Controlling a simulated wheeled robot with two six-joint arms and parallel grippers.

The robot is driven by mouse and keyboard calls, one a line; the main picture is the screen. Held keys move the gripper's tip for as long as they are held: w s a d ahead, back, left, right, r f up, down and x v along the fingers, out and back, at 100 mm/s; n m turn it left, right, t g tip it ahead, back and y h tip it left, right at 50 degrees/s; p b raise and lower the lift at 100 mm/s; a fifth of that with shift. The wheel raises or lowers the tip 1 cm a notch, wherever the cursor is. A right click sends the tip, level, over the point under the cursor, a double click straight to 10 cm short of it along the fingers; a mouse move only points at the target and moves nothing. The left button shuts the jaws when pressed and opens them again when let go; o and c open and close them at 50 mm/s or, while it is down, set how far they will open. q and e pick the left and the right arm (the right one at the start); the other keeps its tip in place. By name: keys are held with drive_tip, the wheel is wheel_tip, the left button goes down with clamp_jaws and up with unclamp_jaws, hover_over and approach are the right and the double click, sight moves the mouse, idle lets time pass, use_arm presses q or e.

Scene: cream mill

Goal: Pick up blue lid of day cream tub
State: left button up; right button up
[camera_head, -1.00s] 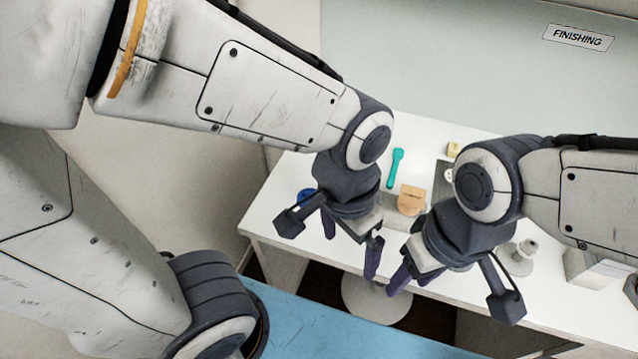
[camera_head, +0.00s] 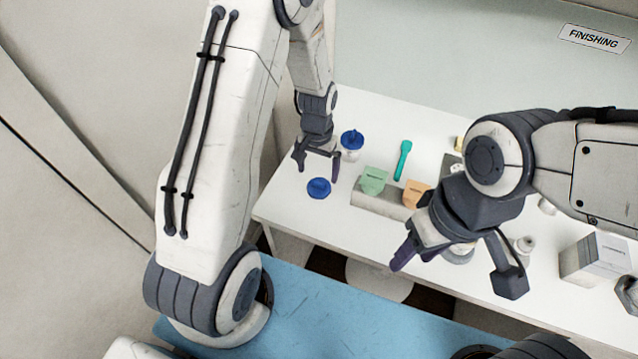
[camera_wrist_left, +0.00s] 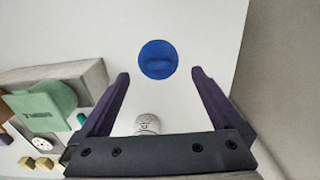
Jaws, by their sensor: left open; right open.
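A round blue lid (camera_head: 319,188) lies on the white table near its left front edge. My right gripper (camera_head: 418,258) is open and empty over the table's front edge.
A grey holder (camera_head: 372,202) bears a green carton (camera_head: 374,180) and an orange carton (camera_head: 417,194), right of the lid. A teal spatula (camera_head: 403,160) lies behind. A white box (camera_head: 592,258) stands at right. The table is clear around the lid.

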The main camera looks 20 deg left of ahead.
sight(319, 182)
use_arm(q)
wheel_tip(319, 182, down, 5)
drive_tip(key=shift+d+p, duration=0.15)
drive_tip(key=shift+p, duration=1.05)
drive_tip(key=shift+w+f, duration=0.1)
drive_tip(key=shift+f, duration=0.2)
drive_tip(key=shift+c, duration=0.3)
drive_tip(key=c, duration=1)
